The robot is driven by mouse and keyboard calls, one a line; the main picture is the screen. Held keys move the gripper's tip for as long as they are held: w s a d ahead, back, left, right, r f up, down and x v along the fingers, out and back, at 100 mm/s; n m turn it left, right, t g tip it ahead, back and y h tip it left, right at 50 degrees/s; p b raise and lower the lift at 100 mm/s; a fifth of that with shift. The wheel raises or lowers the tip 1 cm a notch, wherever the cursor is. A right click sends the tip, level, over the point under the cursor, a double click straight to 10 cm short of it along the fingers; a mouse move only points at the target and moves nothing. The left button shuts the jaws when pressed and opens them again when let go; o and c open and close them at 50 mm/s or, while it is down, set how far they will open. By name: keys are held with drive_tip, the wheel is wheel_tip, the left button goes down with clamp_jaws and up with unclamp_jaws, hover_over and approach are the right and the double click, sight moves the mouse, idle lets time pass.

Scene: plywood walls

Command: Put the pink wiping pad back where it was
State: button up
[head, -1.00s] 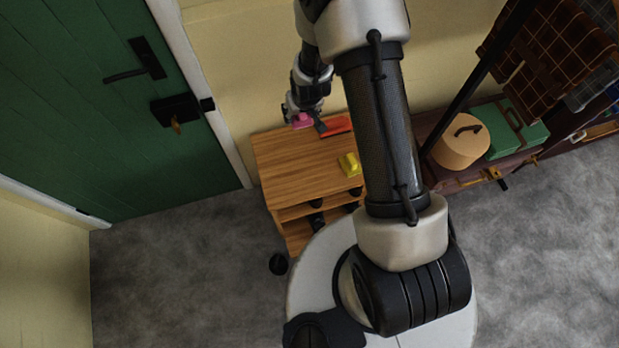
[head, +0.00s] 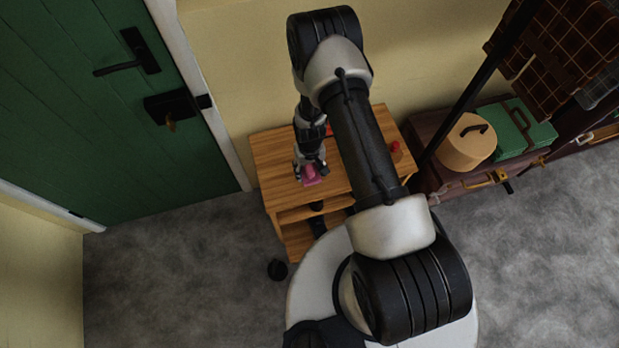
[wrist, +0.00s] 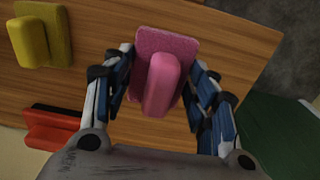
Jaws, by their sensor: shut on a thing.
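The pink wiping pad (wrist: 166,60) has a flat base and a raised pink grip. My gripper (wrist: 162,88) is shut on its raised grip, with one finger on each side. In the head view the pink pad (head: 312,176) shows below my gripper (head: 311,170), over the left front part of the wooden cart top (head: 270,155). I cannot tell whether the pad touches the wood.
A yellow pad (wrist: 42,40) and a red-orange one (wrist: 50,128) lie on the wood in the wrist view. A small red object (head: 395,148) is at the cart's right. A round tan box (head: 466,143) and green case (head: 521,128) stand further right.

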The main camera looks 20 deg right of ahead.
sight(310, 176)
wheel_tip(310, 176, down, 5)
drive_tip(key=shift+r+b, duration=0.1)
drive_tip(key=shift+b, duration=0.65)
drive_tip(key=shift+f, duration=0.4)
drive_tip(key=shift+c, duration=0.4)
drive_tip(key=shift+r, duration=0.1)
drive_tip(key=shift+c, duration=0.5)
drive_tip(key=o, duration=1.1)
drive_tip(key=shift+r, duration=0.1)
